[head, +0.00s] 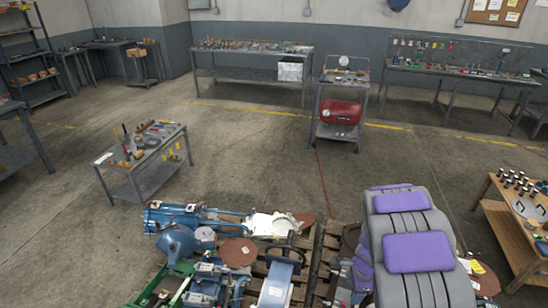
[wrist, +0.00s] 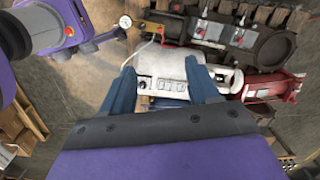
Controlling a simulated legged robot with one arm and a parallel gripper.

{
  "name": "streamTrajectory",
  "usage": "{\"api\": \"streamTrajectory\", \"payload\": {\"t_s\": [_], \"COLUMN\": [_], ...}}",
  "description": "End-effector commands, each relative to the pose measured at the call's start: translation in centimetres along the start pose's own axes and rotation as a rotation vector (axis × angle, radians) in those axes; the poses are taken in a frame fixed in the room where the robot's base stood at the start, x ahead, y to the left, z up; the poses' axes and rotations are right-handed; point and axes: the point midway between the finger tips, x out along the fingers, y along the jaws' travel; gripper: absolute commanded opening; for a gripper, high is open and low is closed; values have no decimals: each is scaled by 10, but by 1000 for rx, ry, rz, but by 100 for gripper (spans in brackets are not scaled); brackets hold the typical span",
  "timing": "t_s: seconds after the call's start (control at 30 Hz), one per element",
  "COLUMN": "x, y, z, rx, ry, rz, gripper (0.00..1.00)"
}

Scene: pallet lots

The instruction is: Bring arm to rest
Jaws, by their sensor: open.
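My gripper (wrist: 162,76) shows in the wrist view with its two blue fingers apart, one on each side of the picture's middle. It is open. A white machine part (wrist: 163,70) with small switches or sockets shows between and beyond the fingers; I cannot tell how far below them it lies. In the head view a grey and purple link of my arm fills the lower right; my gripper cannot be made out there.
Wooden pallets (head: 308,262) with blue machine parts (head: 178,218) lie close in front. A small grey table (head: 148,158) stands left, a cart with a red tank (head: 340,112) behind, a wooden bench (head: 520,235) right. The wrist view shows a red cylinder (wrist: 276,86). Open floor (head: 250,150) lies mid-room.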

Motion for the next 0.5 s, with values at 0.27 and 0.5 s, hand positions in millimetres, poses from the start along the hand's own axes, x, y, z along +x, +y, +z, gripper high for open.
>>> {"api": "streamTrajectory", "payload": {"t_s": [0.27,0.5], "x": [-70,-123], "y": [21,53], "z": [32,60], "rx": [-244,-457], "ry": [-21,-43], "rz": [14,34], "gripper": [60,60]}}
